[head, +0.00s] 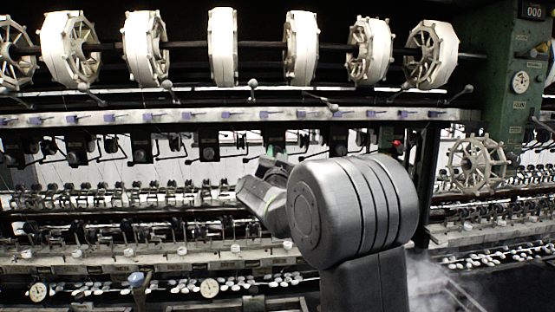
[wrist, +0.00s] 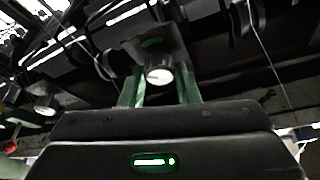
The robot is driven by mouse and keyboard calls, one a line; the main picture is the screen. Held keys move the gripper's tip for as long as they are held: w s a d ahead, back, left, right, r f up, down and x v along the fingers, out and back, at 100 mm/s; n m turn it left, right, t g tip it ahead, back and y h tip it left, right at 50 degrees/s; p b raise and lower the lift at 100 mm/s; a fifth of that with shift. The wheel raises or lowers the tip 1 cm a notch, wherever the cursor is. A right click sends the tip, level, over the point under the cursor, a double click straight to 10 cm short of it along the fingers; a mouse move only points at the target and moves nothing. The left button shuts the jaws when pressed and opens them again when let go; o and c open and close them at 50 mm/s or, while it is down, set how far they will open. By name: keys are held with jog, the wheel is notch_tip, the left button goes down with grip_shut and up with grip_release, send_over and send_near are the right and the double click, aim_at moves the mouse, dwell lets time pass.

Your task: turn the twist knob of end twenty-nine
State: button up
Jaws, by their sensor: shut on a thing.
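In the wrist view a small round knob (wrist: 159,75) with a pale front face sits below a dark bracket plate (wrist: 150,42). My gripper (wrist: 159,88) has its two greenish fingers on either side of this knob and is shut on it. In the head view my gripper (head: 270,160) reaches into the middle of the machine, below the row of bluish-purple pieces. My own arm covers part of it there, and the knob cannot be made out. I cannot read any end number on the knob.
White reels (head: 223,47) hang in a row along the top. A green post (head: 500,80) with a counter stands at the right, with another pale reel (head: 477,165) near it. A second pale knob (wrist: 45,104) shows at the wrist view's left. Thin threads run close by.

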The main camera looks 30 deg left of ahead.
jog(key=m+h+p, duration=0.1)
jog(key=m, duration=0.1)
jog(key=m+h, duration=0.1)
jog(key=m, duration=0.2)
jog(key=m+h+p, duration=0.1)
jog(key=m, duration=0.1)
jog(key=shift+r+m+t+h+p, duration=0.25)
jog(key=shift+m+t+h+p, duration=0.05)
jog(key=m+h+p, duration=0.1)
jog(key=m+p, duration=0.1)
jog(key=m, duration=0.2)
jog(key=shift+h+p, duration=0.35)
jog(key=shift+h, duration=0.05)
jog(key=shift+m+g+h+p, duration=0.3)
jog(key=shift+m+g+p, duration=0.35)
jog(key=shift+m, duration=0.55)
jog(key=shift+f, duration=0.15)
jog(key=o, duration=1)
jog(key=shift+s, duration=0.1)
